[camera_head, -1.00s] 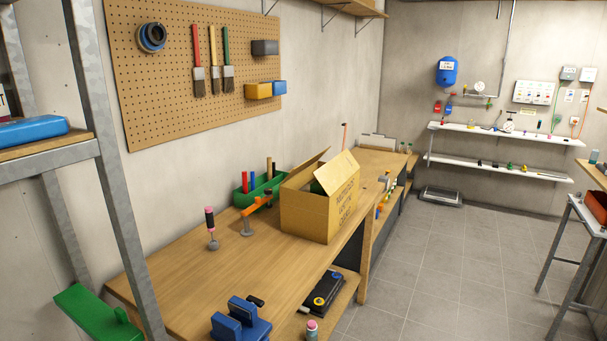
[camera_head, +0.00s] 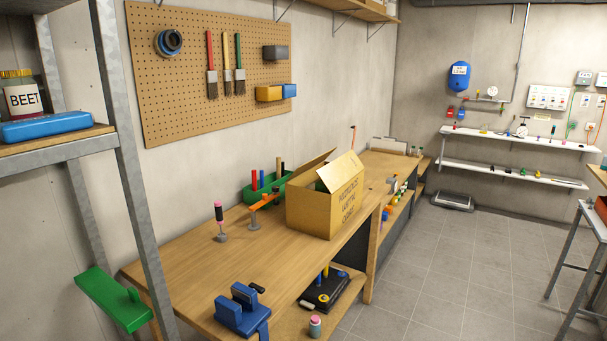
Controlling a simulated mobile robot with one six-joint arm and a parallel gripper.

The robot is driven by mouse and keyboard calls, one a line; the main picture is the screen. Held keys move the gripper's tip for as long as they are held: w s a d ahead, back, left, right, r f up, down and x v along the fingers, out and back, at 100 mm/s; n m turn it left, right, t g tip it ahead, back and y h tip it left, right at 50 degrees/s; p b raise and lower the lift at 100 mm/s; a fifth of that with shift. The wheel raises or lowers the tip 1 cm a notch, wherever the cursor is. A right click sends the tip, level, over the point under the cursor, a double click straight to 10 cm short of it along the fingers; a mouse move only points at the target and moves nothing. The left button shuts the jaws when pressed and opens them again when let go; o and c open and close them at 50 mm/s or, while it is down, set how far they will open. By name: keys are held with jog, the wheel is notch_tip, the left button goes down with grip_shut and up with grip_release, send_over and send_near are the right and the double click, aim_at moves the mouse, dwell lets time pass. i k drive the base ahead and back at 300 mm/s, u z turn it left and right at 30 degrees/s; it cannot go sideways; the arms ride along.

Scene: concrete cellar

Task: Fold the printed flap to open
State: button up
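A brown cardboard box (camera_head: 312,211) with dark print on its right side stands upright on the wooden workbench (camera_head: 195,270). One plain flap (camera_head: 312,168) tilts up at its far left side. Another flap (camera_head: 342,178) stands raised above the printed side; I cannot tell whether print is on this flap. A bit of green shows between the flaps, and the inside is mostly hidden. My gripper is not in view.
Behind the box is a green tool holder (camera_head: 258,192). An orange clamp (camera_head: 263,204) and a pink-handled tool (camera_head: 220,218) stand left of it. A blue vise (camera_head: 242,308) sits at the bench front. A metal shelf post (camera_head: 130,180) rises at left.

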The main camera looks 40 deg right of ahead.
aim_at(338, 173)
jog(key=z, duration=0.1)
jog(key=k, duration=0.2)
jog(key=u, duration=2.45)
jog(key=k, duration=0.65)
jog(key=z, duration=2.5)
